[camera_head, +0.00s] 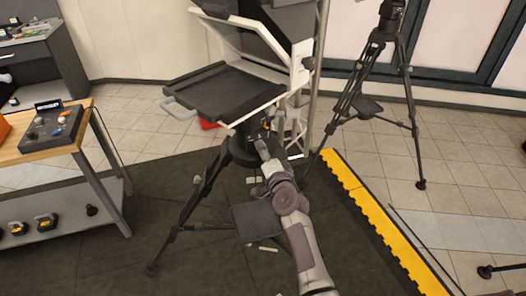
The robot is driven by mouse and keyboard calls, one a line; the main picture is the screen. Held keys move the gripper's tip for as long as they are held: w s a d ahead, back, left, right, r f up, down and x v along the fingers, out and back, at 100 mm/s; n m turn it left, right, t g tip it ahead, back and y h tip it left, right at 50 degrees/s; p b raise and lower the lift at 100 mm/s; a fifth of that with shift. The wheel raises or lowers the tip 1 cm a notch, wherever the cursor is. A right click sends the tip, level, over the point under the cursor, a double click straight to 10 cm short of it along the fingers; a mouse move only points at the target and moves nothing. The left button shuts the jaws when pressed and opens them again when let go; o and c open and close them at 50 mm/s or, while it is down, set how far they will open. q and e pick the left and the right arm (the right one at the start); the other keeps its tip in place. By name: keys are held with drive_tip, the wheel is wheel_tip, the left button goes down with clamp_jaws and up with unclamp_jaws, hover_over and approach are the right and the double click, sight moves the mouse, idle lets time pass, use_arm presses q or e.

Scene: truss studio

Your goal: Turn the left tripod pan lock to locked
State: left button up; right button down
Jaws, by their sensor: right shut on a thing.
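The left tripod (196,196) stands on the dark mat with its legs spread and carries a large black and white teleprompter-like rig (222,92). Its dark head (240,150) sits just under the rig. My right arm reaches up from the bottom of the view, and my right gripper (262,138) is at the right side of the tripod head, under the rig. It is shut on a small part there, which fits the pan lock, but the fingers largely hide it. I cannot read the lock's position. My left gripper is not in view.
A second black tripod (370,85) stands on the tiles at the back right. A yellow edge strip (375,215) borders the mat. A wooden-topped cart (50,150) stands at the left. A truss upright (318,60) rises right of the rig.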

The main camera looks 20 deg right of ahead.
idle(0.3)
drive_tip(key=c, duration=0.8)
unclamp_jaws()
